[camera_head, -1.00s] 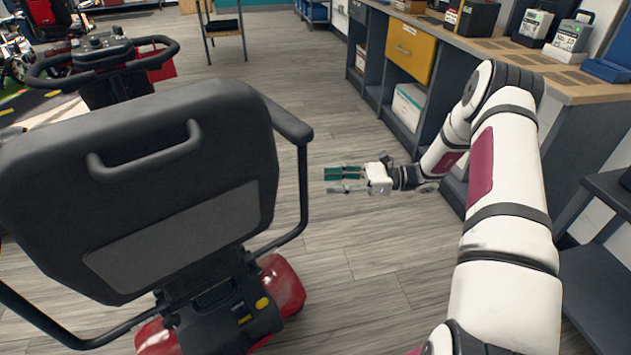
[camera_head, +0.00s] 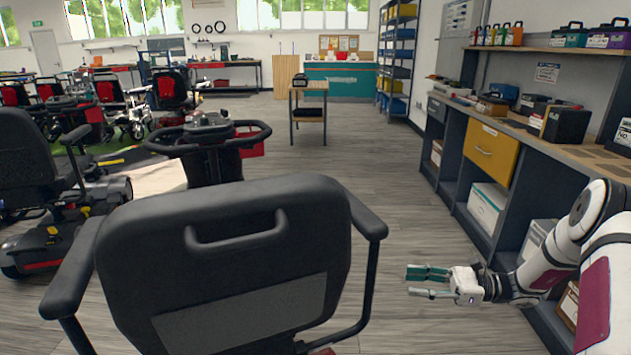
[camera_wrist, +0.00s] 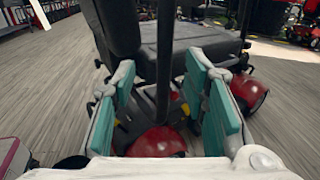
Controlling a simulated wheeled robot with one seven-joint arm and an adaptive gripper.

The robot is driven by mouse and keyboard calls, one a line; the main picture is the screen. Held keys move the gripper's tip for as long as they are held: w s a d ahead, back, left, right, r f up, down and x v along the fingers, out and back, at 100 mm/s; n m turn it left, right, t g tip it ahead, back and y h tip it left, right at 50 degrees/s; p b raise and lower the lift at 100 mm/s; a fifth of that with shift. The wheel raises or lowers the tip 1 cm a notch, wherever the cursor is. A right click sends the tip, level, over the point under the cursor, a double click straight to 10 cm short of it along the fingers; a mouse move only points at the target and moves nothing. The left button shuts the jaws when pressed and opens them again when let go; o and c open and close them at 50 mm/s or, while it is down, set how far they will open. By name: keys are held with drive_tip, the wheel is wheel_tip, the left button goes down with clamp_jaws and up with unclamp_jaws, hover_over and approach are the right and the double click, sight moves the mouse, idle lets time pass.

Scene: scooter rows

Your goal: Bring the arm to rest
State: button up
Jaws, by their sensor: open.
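My gripper (camera_head: 428,283) shows at the lower right of the head view. It is open and empty, with teal pads on its fingers, and is held over the open floor between the scooter and the workbench. My white arm (camera_head: 572,262) reaches in from the right edge, bent at the elbow. In the wrist view, my gripper's two fingers (camera_wrist: 165,110) stand apart. Beyond them are the scooter's black seat and red rear body (camera_wrist: 158,142). I see nothing between the pads.
The scooter's black seat (camera_head: 225,250) stands close at left of my gripper. The workbench (camera_head: 455,165) with a yellow drawer (camera_head: 490,151) runs along the right. More scooters (camera_head: 35,170) stand at left. A small table (camera_head: 308,112) stands farther back; the floor aisle (camera_head: 385,180) is clear.

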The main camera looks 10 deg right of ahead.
drive_tip(key=s+a+r+n+g+h, duration=0.4)
drive_tip(key=s+a+r+n, duration=0.3)
drive_tip(key=r, duration=0.3)
drive_tip(key=s+a+r+n+g+h, duration=0.45)
drive_tip(key=s+a+r, duration=0.25)
drive_tip(key=s+r, duration=0.3)
drive_tip(key=s+d+r+n+t+h, duration=0.15)
drive_tip(key=s+n+t+h, duration=0.55)
drive_tip(key=s, duration=1.6)
wheel_tip(320, 180, up, 29)
drive_tip(key=d+n+h+p, duration=0.1)
drive_tip(key=n+p, duration=0.1)
drive_tip(key=p, duration=2.5)
drive_tip(key=shift+w+t+h, duration=0.25)
drive_tip(key=shift+t+h, duration=0.1)
drive_tip(key=shift+d+n, duration=0.1)
drive_tip(key=shift+n, duration=0.15)
drive_tip(key=shift+c, duration=0.8)
